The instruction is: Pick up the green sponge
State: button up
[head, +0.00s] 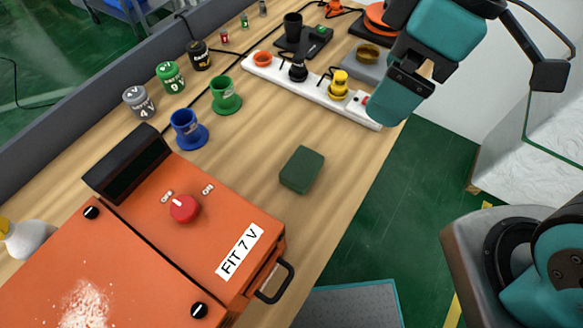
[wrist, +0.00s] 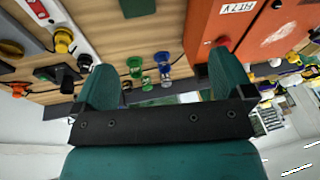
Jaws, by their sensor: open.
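The green sponge (head: 302,170) is a dark green block lying on the wooden table, right of the orange box. In the wrist view it shows at the top edge, partly cut off (wrist: 138,7). My gripper (head: 380,103) is above the table's right edge, up and to the right of the sponge and apart from it. In the wrist view the two teal fingers stand wide apart with nothing between them (wrist: 165,80).
The orange box (head: 150,255), labelled FIT 7 V, has a red knob and a black handle. A blue spool (head: 186,130), a green spool (head: 225,97) and a white power strip (head: 315,90) stand behind the sponge. The table around the sponge is clear.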

jog(key=w+a+f+n+h+b, duration=0.1)
jog(key=w+a+f+n+b, duration=0.25)
jog(key=f+n, duration=0.3)
jog(key=n+h+b, duration=0.2)
jog(key=n+b, duration=0.1)
jog(key=n, duration=0.7)
send_over(302, 166)
notch_tip(302, 166, down, 7)
jog(key=shift+n, duration=0.25)
jog(key=f, duration=1.1)
jog(key=shift+w+a+f, duration=0.1)
jog(key=shift+a+f, duration=0.05)
jog(key=shift+a, duration=0.05)
jog(key=f, duration=0.3)
jog(key=f+p, duration=0.1)
jog(key=f, duration=0.1)
jog(key=shift+d+f, duration=0.25)
jog(key=shift+f, duration=0.05)
jog(key=shift+c, duration=0.5)
jog(key=c, duration=0.9)
